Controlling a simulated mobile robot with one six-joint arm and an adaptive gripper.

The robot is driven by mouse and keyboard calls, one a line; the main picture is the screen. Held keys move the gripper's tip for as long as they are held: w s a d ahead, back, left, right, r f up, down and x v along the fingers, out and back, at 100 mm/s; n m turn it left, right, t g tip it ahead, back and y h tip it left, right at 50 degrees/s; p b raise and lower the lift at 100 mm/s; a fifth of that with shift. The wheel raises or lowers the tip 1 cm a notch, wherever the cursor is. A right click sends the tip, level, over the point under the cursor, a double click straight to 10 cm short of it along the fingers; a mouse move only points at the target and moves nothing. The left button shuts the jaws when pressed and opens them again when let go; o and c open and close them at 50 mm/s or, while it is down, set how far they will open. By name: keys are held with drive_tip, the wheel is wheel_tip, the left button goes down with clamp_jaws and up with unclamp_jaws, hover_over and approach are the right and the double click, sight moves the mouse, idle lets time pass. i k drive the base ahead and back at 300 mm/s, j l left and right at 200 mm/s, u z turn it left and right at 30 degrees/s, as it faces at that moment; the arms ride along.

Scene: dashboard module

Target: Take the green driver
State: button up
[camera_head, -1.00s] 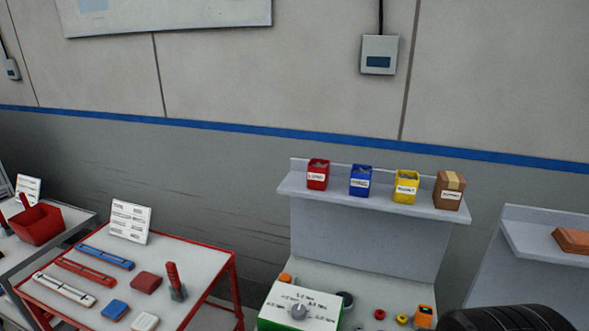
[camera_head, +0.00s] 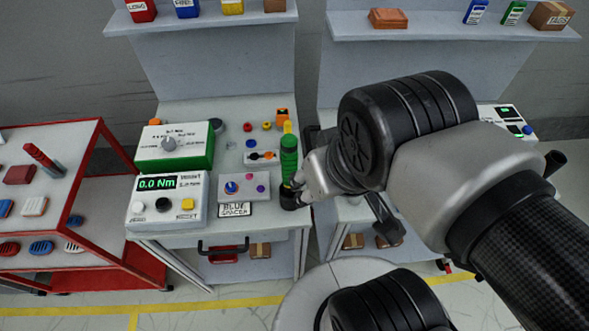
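The green driver (camera_head: 289,158) stands upright at the right front corner of the middle bench. It has a ribbed green body, a yellow top and a dark lower end or holder (camera_head: 289,198). My gripper (camera_head: 299,187) is at the end of my arm, just right of the driver's lower part. It overlaps or nearly meets the driver in the picture; I cannot tell whether it touches. My wrist hides most of the fingers, so their opening does not show.
On the bench (camera_head: 230,115) are a green-and-white dial box (camera_head: 175,146), a display box reading 0.0 Nm (camera_head: 165,203), a tray (camera_head: 243,187) labelled blue spacer and small coloured parts. A red-framed table (camera_head: 85,160) stands left. Another bench stands right, partly behind my arm.

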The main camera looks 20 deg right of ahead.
sight(288, 142)
drive_tip(key=u, duration=0.8)
drive_tip(key=k+l+u, duration=0.3)
drive_tip(key=u, duration=0.15)
drive_tip(key=k+l+u, duration=0.2)
drive_tip(key=u, duration=0.3)
drive_tip(key=k, duration=0.1)
